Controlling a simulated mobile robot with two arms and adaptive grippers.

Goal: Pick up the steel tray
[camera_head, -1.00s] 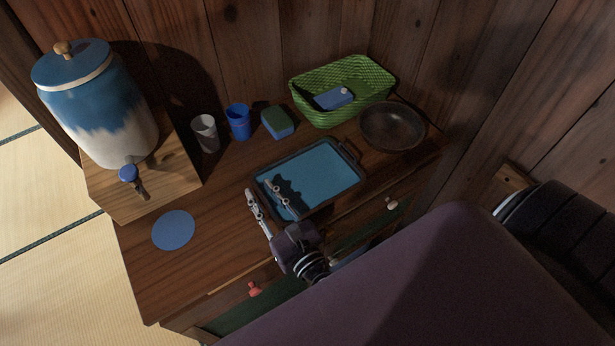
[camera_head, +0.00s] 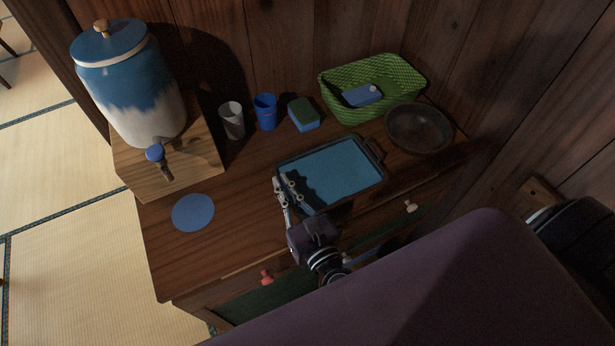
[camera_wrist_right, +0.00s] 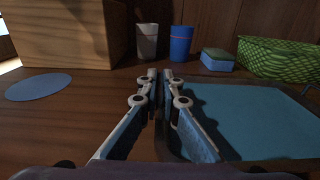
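The steel tray (camera_head: 345,176) is rectangular, with a dark rim and a blue-looking inside. It lies flat on the wooden cabinet top, and a handle shows at its right end. It also fills the right of the right wrist view (camera_wrist_right: 245,118). My right gripper (camera_head: 283,184) is at the tray's left end. In the right wrist view its fingers (camera_wrist_right: 160,76) are close together, one on each side of the tray's left edge, shut on it. The exact contact is partly hidden by the fingers. My left gripper is in neither view.
A blue-and-white dispenser (camera_head: 135,88) on a wooden stand is at the left. A grey cup (camera_head: 232,121), blue cup (camera_head: 265,112), sponge (camera_head: 304,115), green basket (camera_head: 345,102) and dark bowl (camera_head: 419,128) stand behind the tray. A blue disc (camera_head: 193,212) lies front left.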

